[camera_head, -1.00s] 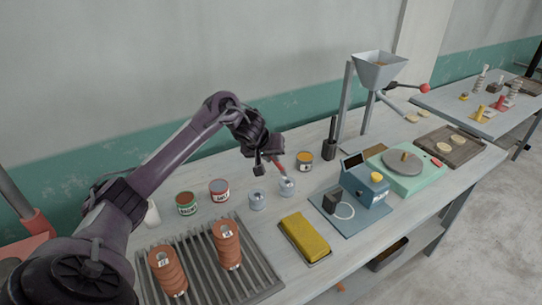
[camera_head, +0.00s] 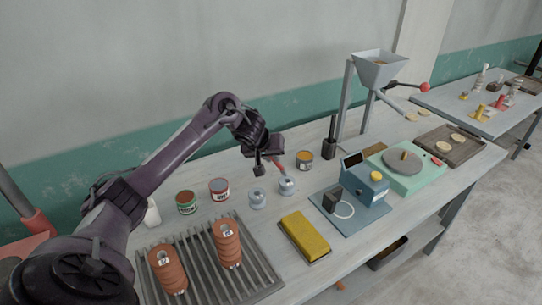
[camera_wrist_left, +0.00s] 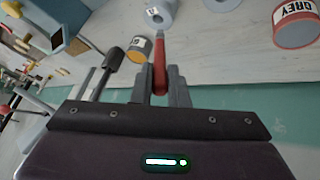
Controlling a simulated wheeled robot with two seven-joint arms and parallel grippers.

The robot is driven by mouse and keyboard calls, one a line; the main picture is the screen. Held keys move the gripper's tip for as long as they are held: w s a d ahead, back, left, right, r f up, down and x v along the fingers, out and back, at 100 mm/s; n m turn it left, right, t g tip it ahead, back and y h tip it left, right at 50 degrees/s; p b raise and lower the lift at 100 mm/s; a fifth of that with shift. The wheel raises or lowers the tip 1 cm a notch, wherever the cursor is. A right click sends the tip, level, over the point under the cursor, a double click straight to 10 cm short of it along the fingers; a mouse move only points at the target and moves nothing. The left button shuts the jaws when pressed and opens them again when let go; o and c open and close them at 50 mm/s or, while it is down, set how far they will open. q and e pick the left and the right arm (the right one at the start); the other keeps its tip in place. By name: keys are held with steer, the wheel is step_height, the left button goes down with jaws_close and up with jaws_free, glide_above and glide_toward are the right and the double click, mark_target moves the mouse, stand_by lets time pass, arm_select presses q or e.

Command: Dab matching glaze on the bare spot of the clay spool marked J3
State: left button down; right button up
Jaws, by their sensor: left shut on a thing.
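My left gripper (camera_head: 268,161) is shut on a red brush-like tool (camera_head: 280,167); in the left wrist view, the fingers (camera_wrist_left: 161,78) hold the red tool (camera_wrist_left: 160,65). Its pale tip points at a small grey spool (camera_head: 287,186), which also shows in the wrist view (camera_wrist_left: 160,15) with a white label I cannot read surely. I cannot tell whether the tip touches it. A second grey spool (camera_head: 257,200) stands to its left. Two terracotta spools (camera_head: 168,270) (camera_head: 228,243) with labels too small to read stand on a slatted rack. My right gripper is not in view.
A yellow block (camera_head: 306,236), a blue device (camera_head: 364,187) and a dark holder (camera_head: 330,148) are nearby.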

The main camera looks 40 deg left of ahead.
arm_select(q)
steer(key=shift+p, duration=0.4)
stand_by(1.2)
step_height(320, 180, up, 6)
steer(key=p, duration=0.8)
stand_by(0.6)
